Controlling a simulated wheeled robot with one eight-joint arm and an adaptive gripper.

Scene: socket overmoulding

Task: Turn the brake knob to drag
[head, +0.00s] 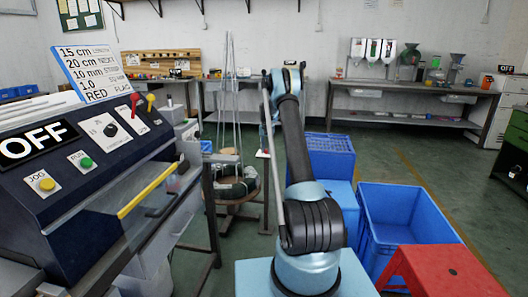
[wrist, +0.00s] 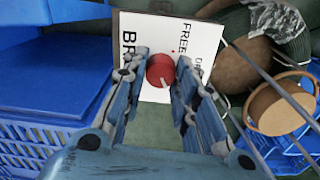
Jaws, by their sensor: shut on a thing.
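The brake knob (wrist: 160,70) is a round red knob on a white plate (wrist: 209,41) in the wrist view. The plate carries the words "FREE", part of a word starting "DR", and part of a word starting "BR". My gripper (wrist: 161,72) has its two blue fingers on either side of the knob and is shut on it. A pale line shows at the knob's lower right edge; which word the knob points to I cannot tell. In the head view my arm reaches away from me, and neither my gripper nor the knob shows clearly there.
Blue crates (head: 407,205) and a red stool (head: 440,270) stand to the right of my arm. A control panel (head: 95,165) with an "OFF" display is at left.

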